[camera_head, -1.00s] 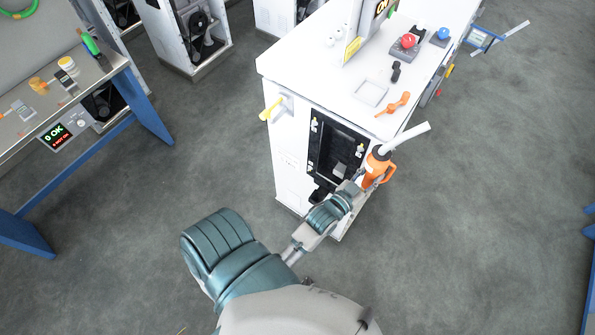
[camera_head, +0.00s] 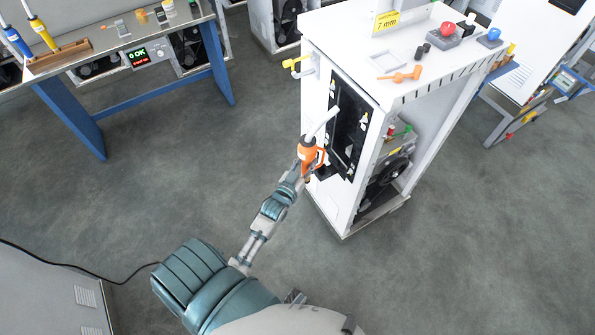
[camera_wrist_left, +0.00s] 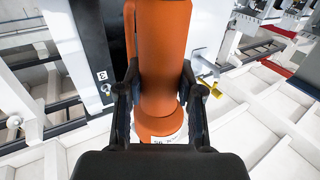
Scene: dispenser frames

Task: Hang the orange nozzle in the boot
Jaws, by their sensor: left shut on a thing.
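The orange nozzle (camera_head: 309,152), with a pale spout pointing up and right, is in my left gripper (camera_head: 301,166). In the left wrist view the nozzle's orange body (camera_wrist_left: 163,50) stands between the two black fingers of the gripper (camera_wrist_left: 160,88), which are shut on it. In the head view the nozzle overlaps the left edge of the black recessed panel (camera_head: 347,125) on the white dispenser (camera_head: 333,40). The boot appears to be in this panel, but the nozzle partly covers it. I cannot tell whether they touch. My right gripper is not in view.
An orange tool (camera_head: 400,75), a white square frame (camera_head: 386,62) and a red button (camera_head: 447,28) are on the dispenser top. A yellow-handled part (camera_head: 297,64) sticks out at its left. A blue-legged bench (camera_head: 75,120) stands left. The floor between is clear.

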